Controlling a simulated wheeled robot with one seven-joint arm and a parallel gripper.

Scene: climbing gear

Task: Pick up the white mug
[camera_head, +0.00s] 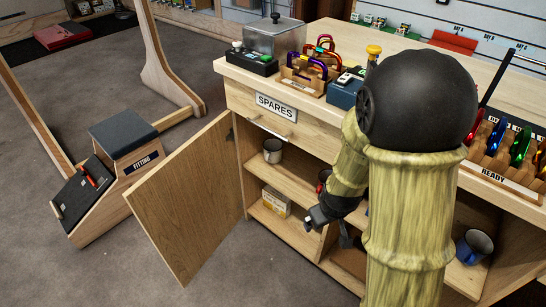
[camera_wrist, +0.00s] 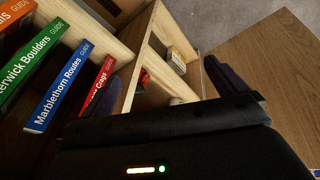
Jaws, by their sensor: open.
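A pale grey-white mug (camera_head: 272,151) stands on the upper shelf of the open cabinet, at its left side near the open door. I cannot make it out in the wrist view. My gripper (camera_head: 325,228) is at the cabinet front, lower and to the right of the mug and apart from it. In the wrist view my gripper (camera_wrist: 172,92) has its two dark fingers spread, with nothing held between them.
The open wooden door (camera_head: 190,205) stands left of the cabinet. A small yellow-white box (camera_head: 276,202) sits on the lower shelf. A blue mug (camera_head: 474,246) is at the right. Upright guide books (camera_wrist: 58,87) are close in the wrist view. My arm hides the cabinet's middle.

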